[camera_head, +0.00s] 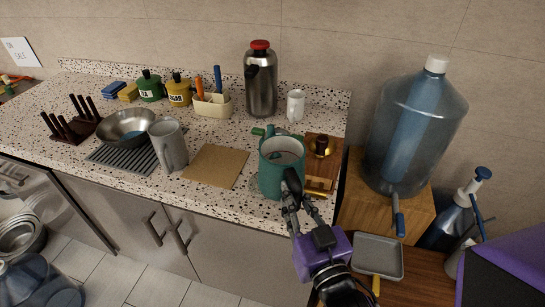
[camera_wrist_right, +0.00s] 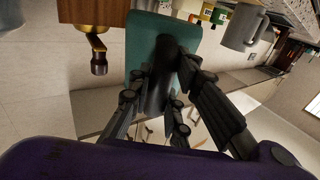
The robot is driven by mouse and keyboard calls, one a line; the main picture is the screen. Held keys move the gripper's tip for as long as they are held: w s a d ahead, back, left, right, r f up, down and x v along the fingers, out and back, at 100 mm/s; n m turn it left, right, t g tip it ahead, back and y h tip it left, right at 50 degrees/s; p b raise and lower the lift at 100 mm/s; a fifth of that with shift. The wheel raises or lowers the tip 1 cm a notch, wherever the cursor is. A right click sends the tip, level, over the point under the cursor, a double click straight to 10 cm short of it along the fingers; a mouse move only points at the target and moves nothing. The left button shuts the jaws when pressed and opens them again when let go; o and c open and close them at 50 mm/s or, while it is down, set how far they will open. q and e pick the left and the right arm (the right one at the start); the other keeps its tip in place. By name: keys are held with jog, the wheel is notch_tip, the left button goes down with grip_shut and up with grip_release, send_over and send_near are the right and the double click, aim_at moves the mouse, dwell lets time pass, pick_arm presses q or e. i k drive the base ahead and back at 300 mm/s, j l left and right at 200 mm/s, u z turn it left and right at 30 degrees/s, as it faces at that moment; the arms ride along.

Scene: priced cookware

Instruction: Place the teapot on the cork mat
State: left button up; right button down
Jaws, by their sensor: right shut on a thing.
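The teapot (camera_head: 283,175) is a teal, open-topped vessel with a black handle, at the right end of the counter. In the wrist view its teal side (camera_wrist_right: 146,45) fills the upper middle. My right gripper (camera_head: 291,190) is shut on the handle, on the vessel's near side; the fingers (camera_wrist_right: 162,88) flank the dark handle. The teapot looks upright; I cannot tell whether its base touches the counter. The cork mat (camera_head: 216,166) is a bare tan square lying flat just left of the teapot. My left gripper is not in view.
A grey pitcher (camera_head: 169,146) and a steel bowl (camera_head: 126,124) stand left of the mat. A wooden grinder with a brass crank (camera_head: 320,147) is close right of the teapot. A steel flask (camera_head: 261,82), white mug (camera_head: 295,105) and utensil holder (camera_head: 213,105) stand behind.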

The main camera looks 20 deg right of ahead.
aim_at(217, 164)
jog(key=k, duration=0.25)
jog(key=k+z, duration=0.2)
jog(key=z, duration=0.15)
jog(key=k+l+z, duration=0.1)
jog(key=z, duration=0.2)
jog(key=j+z, duration=0.1)
jog(key=z, duration=0.25)
jog(key=j+z, duration=0.1)
jog(key=z, duration=0.6)
jog(key=j, duration=3.1)
